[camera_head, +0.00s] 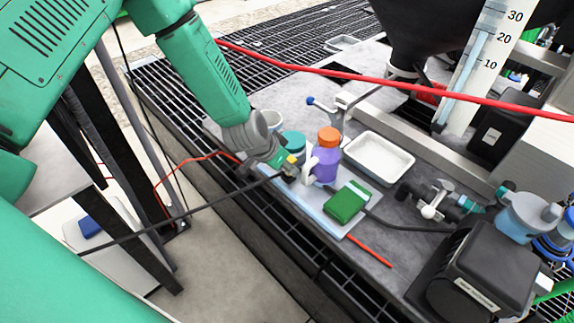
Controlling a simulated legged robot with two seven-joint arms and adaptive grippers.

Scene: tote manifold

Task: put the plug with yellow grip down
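My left gripper (281,163) comes down from the upper left and is at the left edge of a light-coloured tray (308,199). Its fingers are closed around a small plug with a yellow grip (292,160). The plug has a dark end, and a black cable runs from it to the lower left. The gripper partly hides the plug, and I cannot tell whether its end touches the tray. My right gripper is not in view.
Beside the plug stand a purple bottle with an orange cap (326,160) and a teal-lidded jar (293,144). A green box (346,203) lies on the tray. A white empty tray (379,157) is behind. A red hose (400,87) crosses above the bench; a black box (484,272) stands front right.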

